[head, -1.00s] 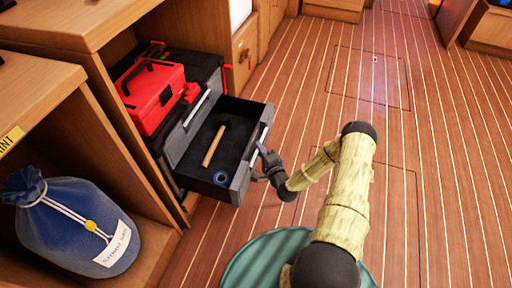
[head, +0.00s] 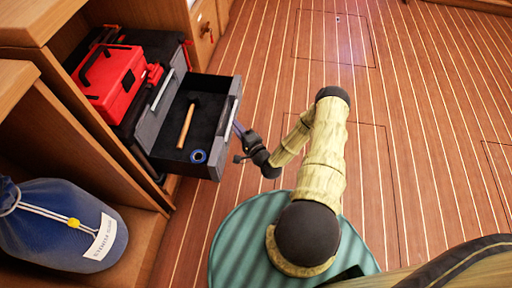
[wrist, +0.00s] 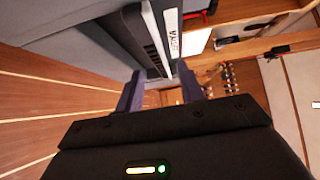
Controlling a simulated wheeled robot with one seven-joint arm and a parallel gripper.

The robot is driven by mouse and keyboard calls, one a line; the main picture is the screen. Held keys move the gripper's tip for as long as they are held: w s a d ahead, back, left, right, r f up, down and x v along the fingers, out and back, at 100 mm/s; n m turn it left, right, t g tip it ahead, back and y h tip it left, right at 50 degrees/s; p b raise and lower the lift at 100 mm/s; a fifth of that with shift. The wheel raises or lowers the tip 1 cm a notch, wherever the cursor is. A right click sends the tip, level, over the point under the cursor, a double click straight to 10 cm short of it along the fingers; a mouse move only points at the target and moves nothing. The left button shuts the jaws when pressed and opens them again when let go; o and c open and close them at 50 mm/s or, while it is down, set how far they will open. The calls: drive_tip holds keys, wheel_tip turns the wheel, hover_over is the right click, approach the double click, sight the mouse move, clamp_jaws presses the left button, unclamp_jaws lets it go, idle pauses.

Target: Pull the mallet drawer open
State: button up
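The mallet drawer (head: 202,165) stands pulled out from the grey drawer unit. A mallet (head: 187,123) with a wooden handle and dark head lies in it, beside a blue ring-shaped roll (head: 198,156). My gripper (head: 238,128) is just outside the drawer front, close to its pale handle (head: 230,113). In the wrist view my gripper's fingers (wrist: 160,88) stand apart, with the drawer front's edge, bearing a label reading "MALLET" (wrist: 172,30), between or just beyond their tips. Whether the fingers touch the handle cannot be told.
A red toolbox (head: 105,78) sits on the unit inside a wooden cabinet. The striped plank floor (head: 420,110) is clear to the right.

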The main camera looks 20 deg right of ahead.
drive_tip(key=p+v, duration=0.3)
drive_tip(key=v, duration=1)
drive_tip(key=shift+s+p, duration=0.25)
drive_tip(key=shift+p, duration=0.15)
drive_tip(key=w+d+r+n+g+h+p, duration=0.1)
drive_tip(key=w+r+n+g, duration=0.35)
drive_tip(key=r+n, duration=0.3)
drive_tip(key=w+d+r+n+g+h+p, duration=0.1)
drive_tip(key=w+r+n+g+p, duration=0.15)
drive_tip(key=r+n+g, duration=0.5)
drive_tip(key=s+a+r+g+h+p, duration=0.1)
drive_tip(key=s+a+r, duration=0.2)
drive_tip(key=s+r, duration=0.35)
drive_tip(key=s+a+r+g+p, duration=0.1)
drive_tip(key=s+a+r, duration=0.2)
drive_tip(key=r, duration=0.6)
drive_tip(key=s+a+r+g+h+p, duration=0.1)
drive_tip(key=s+a+r, duration=0.25)
drive_tip(key=r, duration=0.45)
drive_tip(key=w+p+v, duration=0.2)
drive_tip(key=p+v, duration=1)
drive_tip(key=w+r+p+v, duration=0.1)
drive_tip(key=w+p+v, duration=0.2)
drive_tip(key=p+v, duration=0.9)
drive_tip(key=w+r+p+v, duration=0.1)
drive_tip(key=w+p+v, duration=0.2)
drive_tip(key=p+v, duration=0.9)
drive_tip(key=shift+d+n+p, duration=0.3)
drive_tip(key=shift+d, duration=0.35)
